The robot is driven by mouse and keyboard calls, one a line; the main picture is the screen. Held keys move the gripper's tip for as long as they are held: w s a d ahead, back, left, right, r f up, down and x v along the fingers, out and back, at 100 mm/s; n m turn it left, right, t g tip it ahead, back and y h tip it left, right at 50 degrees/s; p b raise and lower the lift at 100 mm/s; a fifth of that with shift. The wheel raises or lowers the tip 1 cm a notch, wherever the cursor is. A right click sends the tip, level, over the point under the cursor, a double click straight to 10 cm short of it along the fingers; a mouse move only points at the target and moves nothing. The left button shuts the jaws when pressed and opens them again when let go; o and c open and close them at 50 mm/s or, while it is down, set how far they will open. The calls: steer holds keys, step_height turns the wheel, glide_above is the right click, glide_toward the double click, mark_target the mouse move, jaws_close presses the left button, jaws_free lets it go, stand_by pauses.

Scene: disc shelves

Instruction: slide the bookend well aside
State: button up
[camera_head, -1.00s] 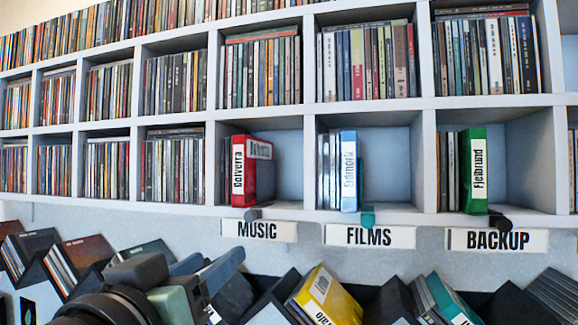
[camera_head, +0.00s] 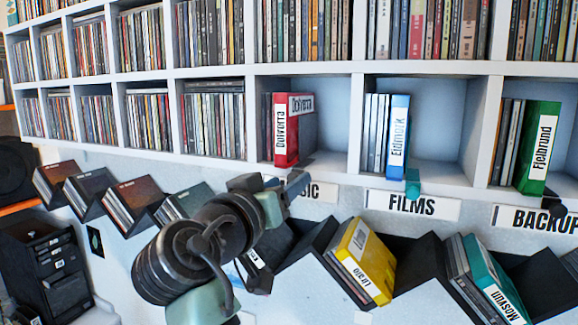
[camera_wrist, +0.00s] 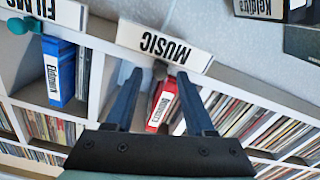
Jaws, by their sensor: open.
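In the wrist view, which is upside down, a dark bookend knob (camera_wrist: 160,70) projects from the shelf edge by the MUSIC label (camera_wrist: 163,44). My gripper (camera_wrist: 160,80) is open, its two blue-grey fingers at either side of this knob in the picture; I cannot tell whether they touch it. In the head view my gripper (camera_head: 292,184) is in front of the MUSIC compartment and hides the knob. A red disc box (camera_head: 293,128) stands in that compartment and also shows between the fingers in the wrist view (camera_wrist: 161,108).
The FILMS compartment holds a blue box (camera_head: 398,135) and a teal knob (camera_head: 413,183). The BACKUP compartment holds a green box (camera_head: 538,146). Free room lies right of the red box.

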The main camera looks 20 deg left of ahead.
steer(key=shift+w, duration=0.9)
jaws_close()
stand_by(0.9)
